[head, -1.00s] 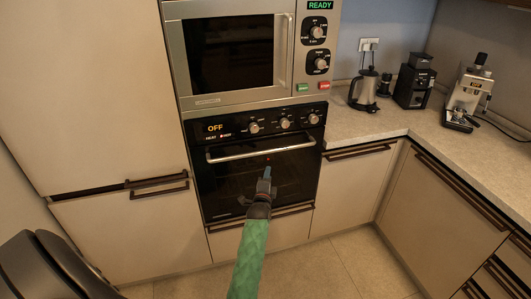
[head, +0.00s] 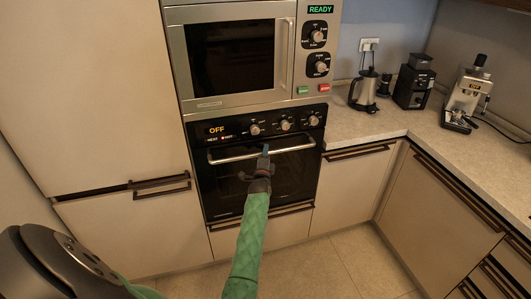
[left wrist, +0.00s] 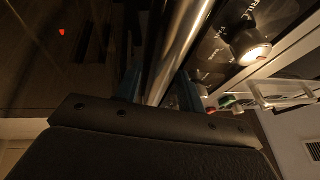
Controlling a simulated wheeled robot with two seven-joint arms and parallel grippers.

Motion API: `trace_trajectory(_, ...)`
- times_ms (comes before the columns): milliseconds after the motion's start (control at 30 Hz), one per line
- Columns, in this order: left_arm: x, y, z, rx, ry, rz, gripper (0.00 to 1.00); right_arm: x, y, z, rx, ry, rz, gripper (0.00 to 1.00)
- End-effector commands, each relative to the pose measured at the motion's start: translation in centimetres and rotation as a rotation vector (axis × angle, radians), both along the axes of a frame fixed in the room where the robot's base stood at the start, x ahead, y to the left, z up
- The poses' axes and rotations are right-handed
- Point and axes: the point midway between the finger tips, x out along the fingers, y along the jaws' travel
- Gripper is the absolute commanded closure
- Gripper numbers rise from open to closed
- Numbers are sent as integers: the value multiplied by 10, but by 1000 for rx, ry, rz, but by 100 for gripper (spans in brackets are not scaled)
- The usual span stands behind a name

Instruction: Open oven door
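The black built-in oven door (head: 222,185) is closed under a knob panel whose display reads OFF. Its silver bar handle (head: 232,157) runs across the top of the door. My left gripper (head: 265,150) is at the right half of this handle, pointing up at it. In the left wrist view the handle (left wrist: 180,45) passes between the two bluish fingers of my left gripper (left wrist: 160,92). The fingers stand apart on either side of the bar, and I see no clear grip on it. My right gripper is not in view.
A microwave (head: 235,60) sits above the oven. A drawer handle (head: 292,209) is below the door. The floor (head: 345,262) before the oven is clear.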

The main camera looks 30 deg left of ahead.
Motion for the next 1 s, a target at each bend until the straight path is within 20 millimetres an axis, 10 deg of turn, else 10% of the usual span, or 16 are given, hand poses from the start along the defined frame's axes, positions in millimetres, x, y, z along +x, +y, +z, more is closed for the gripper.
trace_trajectory(300, 2, 1, 0, 0, 0, 0, 63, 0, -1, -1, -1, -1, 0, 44)
trace_trajectory(500, 2, 1, 0, 0, 0, 0, 100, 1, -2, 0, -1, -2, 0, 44)
trace_trajectory(1000, -4, -5, -6, 23, -16, 0, 100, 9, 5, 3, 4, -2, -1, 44)
